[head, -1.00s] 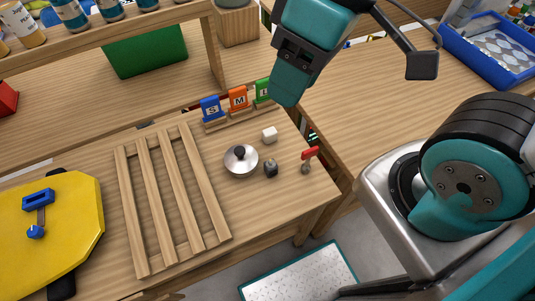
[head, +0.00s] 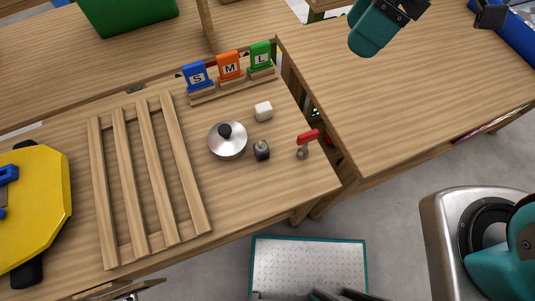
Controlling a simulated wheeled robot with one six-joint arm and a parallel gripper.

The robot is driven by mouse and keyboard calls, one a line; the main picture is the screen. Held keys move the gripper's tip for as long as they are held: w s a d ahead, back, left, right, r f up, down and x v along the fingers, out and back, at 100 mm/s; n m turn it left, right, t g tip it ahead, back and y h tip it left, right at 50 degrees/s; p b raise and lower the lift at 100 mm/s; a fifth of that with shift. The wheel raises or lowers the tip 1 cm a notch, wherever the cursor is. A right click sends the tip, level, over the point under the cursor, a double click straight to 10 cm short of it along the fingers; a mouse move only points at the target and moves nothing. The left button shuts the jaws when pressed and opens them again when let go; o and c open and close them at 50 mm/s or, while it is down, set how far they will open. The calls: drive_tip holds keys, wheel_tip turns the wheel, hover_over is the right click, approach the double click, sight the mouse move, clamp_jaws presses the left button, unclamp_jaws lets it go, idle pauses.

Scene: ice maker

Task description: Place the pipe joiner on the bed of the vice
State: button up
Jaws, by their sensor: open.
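I cannot make out a pipe joiner or a vice with certainty. A small dark grey block with a knob on top (head: 261,150) stands on the wooden table. A small metal piece with a red handle (head: 305,144) stands to its right, near the table's right edge. A yellow eight-sided plate (head: 40,210) at the far left carries a blue clamp-like part (head: 6,180), cut off by the picture edge. Teal and black parts of my arm show at the top right and lower right. The fingertips of my gripper are not visible.
A silver lid (head: 227,140), a white cube (head: 263,111) and a slatted wooden rack (head: 108,190) are on the table (head: 240,195). Blue, orange and green S, M, L cards (head: 229,65) stand behind. The right-hand table (head: 410,110) is largely bare. A teal-edged metal plate (head: 308,268) lies below.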

drive_tip(key=w+a+f+n+g+b, duration=0.1)
drive_tip(key=w+f+n+b, duration=0.15)
drive_tip(key=f, duration=0.35)
drive_tip(key=w+a+f+n+g+b, duration=0.1)
drive_tip(key=w+a+f+n+b, duration=0.1)
drive_tip(key=w+f+n, duration=0.3)
drive_tip(key=n+g+y+b, duration=0.1)
drive_tip(key=n+g+b, duration=0.1)
drive_tip(key=n+b, duration=0.25)
approach(263, 144)
drive_tip(key=p+x, duration=0.4)
drive_tip(key=x, duration=0.5)
drive_tip(key=shift+a+f, duration=0.25)
drive_tip(key=c, duration=1.2)
